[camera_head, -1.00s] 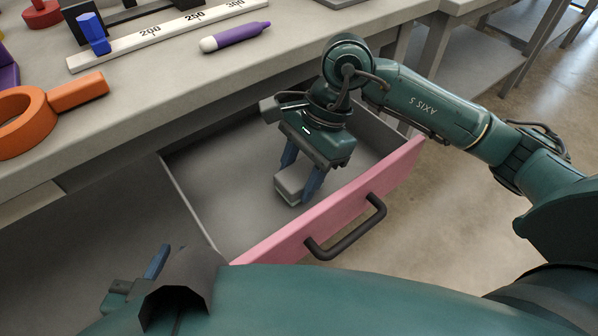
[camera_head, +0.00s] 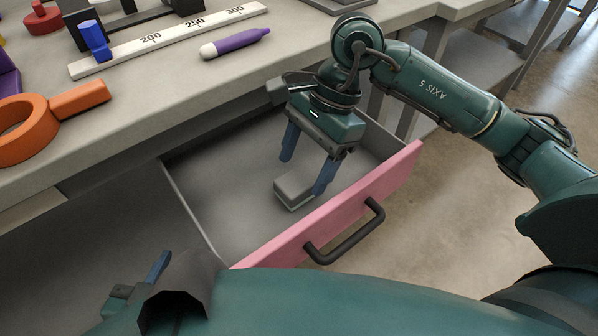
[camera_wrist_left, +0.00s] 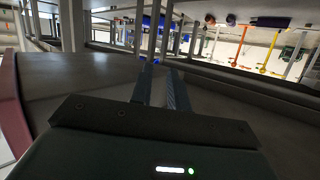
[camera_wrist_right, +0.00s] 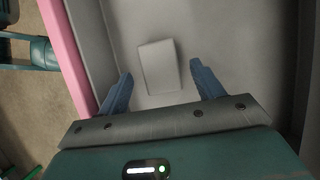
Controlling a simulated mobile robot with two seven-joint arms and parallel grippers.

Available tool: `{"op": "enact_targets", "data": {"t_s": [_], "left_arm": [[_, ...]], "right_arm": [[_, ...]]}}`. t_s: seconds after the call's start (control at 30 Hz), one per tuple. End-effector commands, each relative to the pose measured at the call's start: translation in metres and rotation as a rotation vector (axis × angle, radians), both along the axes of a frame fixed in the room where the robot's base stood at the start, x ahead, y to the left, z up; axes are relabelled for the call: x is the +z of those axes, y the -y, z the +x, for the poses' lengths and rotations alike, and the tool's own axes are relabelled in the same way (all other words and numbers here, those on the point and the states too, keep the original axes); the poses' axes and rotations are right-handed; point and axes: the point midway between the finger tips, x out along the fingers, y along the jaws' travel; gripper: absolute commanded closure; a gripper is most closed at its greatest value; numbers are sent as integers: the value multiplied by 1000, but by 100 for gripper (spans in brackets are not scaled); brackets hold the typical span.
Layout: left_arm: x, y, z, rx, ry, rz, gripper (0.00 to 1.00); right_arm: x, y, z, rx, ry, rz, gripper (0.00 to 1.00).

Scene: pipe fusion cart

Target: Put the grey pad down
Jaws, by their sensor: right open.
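The grey pad (camera_head: 294,188) lies flat on the floor of the open drawer (camera_head: 224,212), near its pink front. In the right wrist view the grey pad (camera_wrist_right: 159,66) sits between and beyond the two blue fingers, with a gap on each side. My right gripper (camera_head: 301,175) is open above the pad, pointing down into the drawer. My left gripper (camera_wrist_left: 161,78) is away from the pad, outside the drawer. Its fingers look close together with a narrow gap, and only part of it shows in the head view.
The drawer's pink front (camera_head: 335,205) carries a dark handle (camera_head: 346,233). Above is a grey worktop with an orange ring tool (camera_head: 40,125), a white ruler (camera_head: 172,38), a blue block (camera_head: 95,40) and a purple marker (camera_head: 236,43). The drawer floor left of the pad is clear.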

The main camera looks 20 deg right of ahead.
Motion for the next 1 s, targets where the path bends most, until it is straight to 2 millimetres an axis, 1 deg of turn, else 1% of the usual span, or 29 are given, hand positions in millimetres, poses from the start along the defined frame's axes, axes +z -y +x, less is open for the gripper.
{"op": "enact_targets", "data": {"t_s": [0.03, 0.2, 0.3, 0.4, 0.57, 1.0], "left_arm": [[3, 0, 0, 0, -11, 1, 83], [4, -1, -2, 3, -52, 0, 83], [6, -2, -3, 13, -53, -14, 83], [7, -2, -6, 19, -58, -23, 83], [8, -3, -6, 23, -52, -28, 83], [8, -5, -5, 19, -49, -18, 83]], "right_arm": [[14, 5, 3, -3, 5, 0, 33], [47, 19, 8, -3, 3, -1, 33], [62, 24, 9, -2, 3, 0, 33], [72, 29, 11, -2, 2, 0, 33], [78, 31, 11, -1, -1, 1, 33], [78, 31, 11, -1, 0, 0, 33]]}}
